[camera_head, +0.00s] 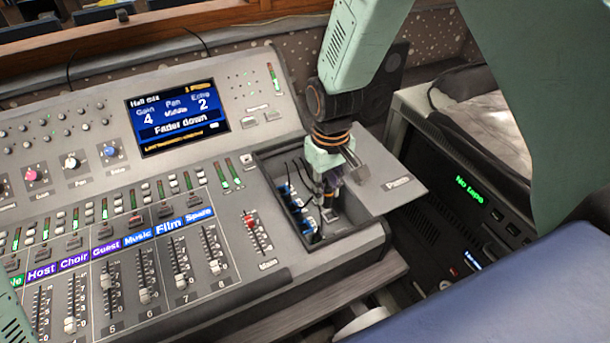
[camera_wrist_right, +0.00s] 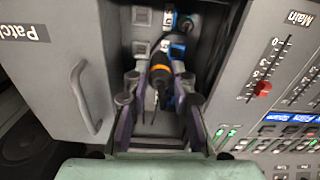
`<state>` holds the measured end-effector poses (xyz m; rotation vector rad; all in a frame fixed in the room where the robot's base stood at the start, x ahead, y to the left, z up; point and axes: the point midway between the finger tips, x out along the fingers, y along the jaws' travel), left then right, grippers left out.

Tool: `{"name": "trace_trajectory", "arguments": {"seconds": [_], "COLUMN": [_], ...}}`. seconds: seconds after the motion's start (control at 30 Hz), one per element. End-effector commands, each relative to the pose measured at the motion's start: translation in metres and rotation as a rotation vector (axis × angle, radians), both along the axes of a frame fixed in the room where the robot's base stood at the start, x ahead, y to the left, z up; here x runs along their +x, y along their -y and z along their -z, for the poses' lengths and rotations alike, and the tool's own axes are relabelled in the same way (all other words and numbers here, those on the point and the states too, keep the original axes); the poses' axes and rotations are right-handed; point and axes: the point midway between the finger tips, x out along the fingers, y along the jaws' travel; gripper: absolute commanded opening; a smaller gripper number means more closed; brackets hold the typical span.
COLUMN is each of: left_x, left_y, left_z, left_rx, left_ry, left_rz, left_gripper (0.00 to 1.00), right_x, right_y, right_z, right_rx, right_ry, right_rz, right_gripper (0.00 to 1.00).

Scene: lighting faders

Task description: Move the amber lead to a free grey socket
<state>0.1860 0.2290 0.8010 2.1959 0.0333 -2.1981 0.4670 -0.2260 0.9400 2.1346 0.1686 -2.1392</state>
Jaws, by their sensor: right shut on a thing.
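The amber lead (camera_wrist_right: 159,76) shows in the right wrist view as a dark plug with an orange band, between my right gripper's fingers. My right gripper (camera_wrist_right: 160,104) is shut on it. I cannot tell whether the plug sits in a socket. My left gripper is out of view.
The open patch lid (camera_head: 385,186) lies right of the bay; its handle (camera_wrist_right: 82,95) shows in the wrist view. The red-capped main fader (camera_head: 250,222) and other faders are left of the bay. Dark cables (camera_head: 301,172) run inside it. A screen (camera_head: 176,117) stands behind.

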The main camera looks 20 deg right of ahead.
Motion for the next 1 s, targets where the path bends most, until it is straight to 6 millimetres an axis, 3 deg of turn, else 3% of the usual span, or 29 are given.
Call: {"name": "trace_trajectory", "arguments": {"seconds": [0.17, 0.4, 0.67, 1.0], "left_x": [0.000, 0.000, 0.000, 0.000], "left_y": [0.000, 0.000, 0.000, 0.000], "left_z": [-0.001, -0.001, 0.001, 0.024], "left_rx": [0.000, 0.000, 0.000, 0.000], "left_ry": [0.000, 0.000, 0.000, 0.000], "left_rz": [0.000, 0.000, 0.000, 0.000], "left_gripper": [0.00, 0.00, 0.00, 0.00], "right_x": [-0.029, -0.031, -0.029, -0.029], "right_y": [0.029, 0.035, 0.035, 0.035], "right_z": [0.020, 0.026, 0.028, 0.049], "right_rx": [0.007, 0.001, 0.000, 0.000], "right_ry": [-0.002, 0.000, -0.002, -0.002], "right_rz": [-0.339, -0.648, -0.710, -0.706], "right_gripper": [0.00, 0.00, 0.00, 0.00]}}
